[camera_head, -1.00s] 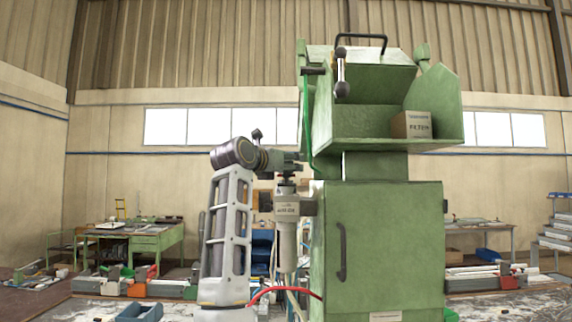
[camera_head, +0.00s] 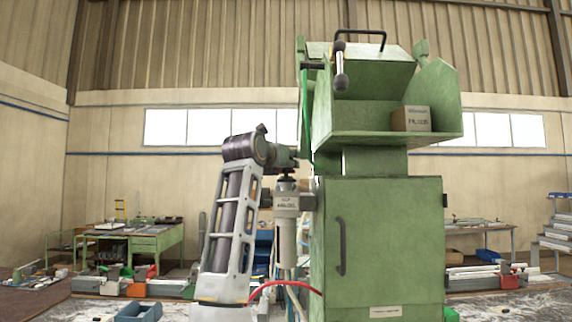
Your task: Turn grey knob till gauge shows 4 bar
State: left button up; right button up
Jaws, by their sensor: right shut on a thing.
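The filter-regulator unit (camera_head: 286,204) stands upright against the left side of the green clamp machine. Its grey knob (camera_head: 286,182) is on top and shows only in part. My right gripper (camera_head: 288,170) is above the unit, shut on the knob from above, its fingers mostly hidden behind my wrist. A small dark round part at the unit's left side (camera_head: 265,201) may be the gauge, but its face and reading cannot be seen. My left gripper is not in view.
The green machine (camera_head: 376,245) stands close to the right of my arm, with a tray holding a carton (camera_head: 411,119). A red hose (camera_head: 285,284) runs low in front of the unit. A green workbench (camera_head: 143,240) stands far behind at left.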

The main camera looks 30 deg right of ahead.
jog(key=o, duration=1)
jog(key=shift+o, duration=0.2)
jog(key=shift+a, duration=0.15)
jog(key=v, duration=1.2)
